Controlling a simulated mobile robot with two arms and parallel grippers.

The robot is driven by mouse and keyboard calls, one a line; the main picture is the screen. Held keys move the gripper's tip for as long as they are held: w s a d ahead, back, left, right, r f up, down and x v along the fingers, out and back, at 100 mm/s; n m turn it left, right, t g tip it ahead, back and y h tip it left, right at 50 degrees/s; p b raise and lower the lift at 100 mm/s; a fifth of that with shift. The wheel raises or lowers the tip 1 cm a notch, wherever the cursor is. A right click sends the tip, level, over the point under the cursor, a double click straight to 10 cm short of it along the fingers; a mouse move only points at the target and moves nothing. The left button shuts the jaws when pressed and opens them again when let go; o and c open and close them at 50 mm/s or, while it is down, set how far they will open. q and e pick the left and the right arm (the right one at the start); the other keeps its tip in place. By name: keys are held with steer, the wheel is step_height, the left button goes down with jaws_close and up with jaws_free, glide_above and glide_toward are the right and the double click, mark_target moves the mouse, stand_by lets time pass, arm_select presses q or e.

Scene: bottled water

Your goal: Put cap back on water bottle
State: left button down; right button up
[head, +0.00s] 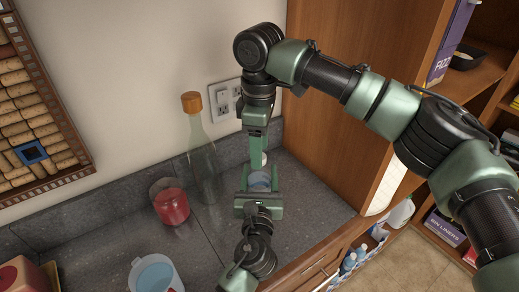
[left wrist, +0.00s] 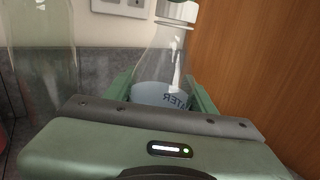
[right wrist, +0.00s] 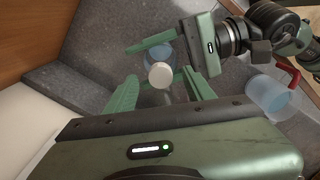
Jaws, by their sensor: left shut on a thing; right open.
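A clear water bottle with a pale blue label (head: 258,182) stands upright on the grey counter; it fills the middle of the left wrist view (left wrist: 160,96). My left gripper (head: 260,190) is shut on its lower body, one finger on each side. A round white cap (right wrist: 161,75) shows over the bottle's mouth in the right wrist view; I cannot tell whether it is seated. My right gripper (right wrist: 160,88) is open above the bottle, its fingers on either side of the cap. In the left wrist view a bit of green shows at the bottle's top.
A tall glass bottle with an orange stopper (head: 192,103) and a red jar (head: 171,206) stand left of the bottle. A blue-tinted pitcher (head: 155,274) is near the front. A wooden cabinet side (head: 335,110) borders the right. Wall outlets (head: 225,98) are behind.

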mark_target(259, 190)
step_height(259, 190, up, 11)
stand_by(0.3)
steer(key=shift+r, duration=0.1)
arm_select(q)
steer(key=shift+c, duration=2.2)
jaws_free()
steer(key=shift+s, duration=0.1)
steer(key=s+b, duration=0.1)
steer(key=s, duration=0.6)
steer(key=shift+s+a, duration=0.15)
steer(key=shift+s, duration=0.15)
arm_select(e)
steer(key=shift+f, duration=0.65)
